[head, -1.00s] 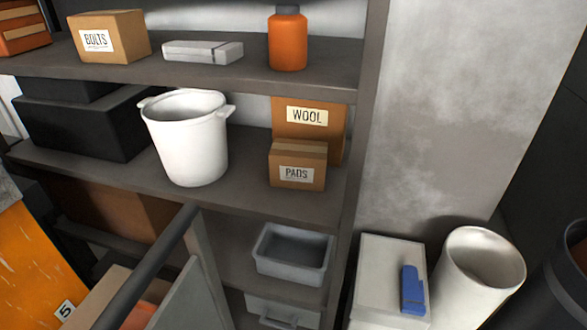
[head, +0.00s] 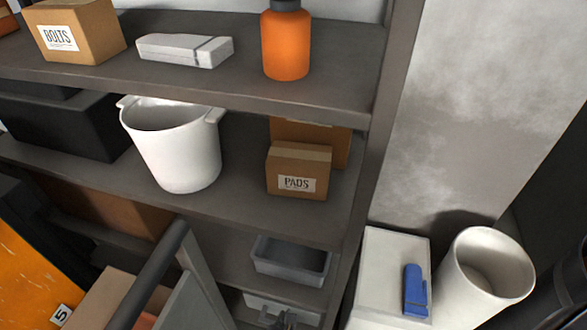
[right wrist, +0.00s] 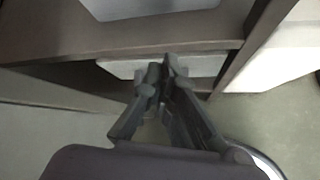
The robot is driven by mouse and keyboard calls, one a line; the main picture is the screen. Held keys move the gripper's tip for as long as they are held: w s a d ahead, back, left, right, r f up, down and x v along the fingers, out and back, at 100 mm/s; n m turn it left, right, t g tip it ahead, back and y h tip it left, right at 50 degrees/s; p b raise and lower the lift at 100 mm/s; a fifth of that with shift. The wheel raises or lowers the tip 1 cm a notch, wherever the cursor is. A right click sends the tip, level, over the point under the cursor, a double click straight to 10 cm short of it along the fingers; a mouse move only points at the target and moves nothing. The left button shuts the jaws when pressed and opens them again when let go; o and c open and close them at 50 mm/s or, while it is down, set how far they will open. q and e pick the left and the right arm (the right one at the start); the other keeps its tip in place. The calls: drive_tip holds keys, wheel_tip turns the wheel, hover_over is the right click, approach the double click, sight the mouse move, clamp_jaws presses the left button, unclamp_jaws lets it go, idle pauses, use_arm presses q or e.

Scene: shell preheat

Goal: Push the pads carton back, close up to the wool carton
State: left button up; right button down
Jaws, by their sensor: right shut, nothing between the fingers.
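The pads carton (head: 299,160) is a small brown box on the middle shelf, its PADS label facing me. The wool carton (head: 341,146) is a larger brown box behind it, partly hidden by the pads carton and the upper shelf. From here I cannot tell whether the two touch. My right gripper (right wrist: 163,72) is shut and empty in the right wrist view, low in front of the shelf unit. A dark bit of it shows at the bottom edge of the head view (head: 287,320), well below the pads carton. My left gripper is not in view.
A white pot (head: 172,145) stands left of the cartons on the same shelf (head: 240,205). The shelf upright (head: 385,95) is close on their right. Above are an orange bottle (head: 286,42) and the bolts carton (head: 80,30). A grey bin (head: 290,262) sits below.

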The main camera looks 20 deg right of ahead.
drive_tip(key=w+a+r+n+t+h+p, duration=0.1)
drive_tip(key=w+r+n+t, duration=0.1)
drive_tip(key=r, duration=0.8)
drive_tip(key=w+a+r+n+t+h, duration=0.1)
drive_tip(key=w+r+t, duration=0.15)
drive_tip(key=r, duration=0.65)
drive_tip(key=t+h+p, duration=0.1)
drive_tip(key=h, duration=0.3)
approach(296, 177)
drive_tip(key=b+x, duration=0.5)
drive_tip(key=x, duration=0.2)
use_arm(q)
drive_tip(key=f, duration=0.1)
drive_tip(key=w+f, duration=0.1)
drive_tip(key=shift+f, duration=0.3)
use_arm(e)
drive_tip(key=shift+d, duration=0.1)
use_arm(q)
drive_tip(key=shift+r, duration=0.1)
use_arm(e)
drive_tip(key=shift+w+r, duration=0.1)
drive_tip(key=shift+w+d+r, duration=0.1)
drive_tip(key=shift+w+d, duration=0.05)
drive_tip(key=shift+w, duration=0.1)
drive_tip(key=shift+p+x, duration=0.95)
drive_tip(key=shift+x, duration=0.1)
drive_tip(key=shift+w+d, duration=0.15)
drive_tip(key=shift+d, duration=0.05)
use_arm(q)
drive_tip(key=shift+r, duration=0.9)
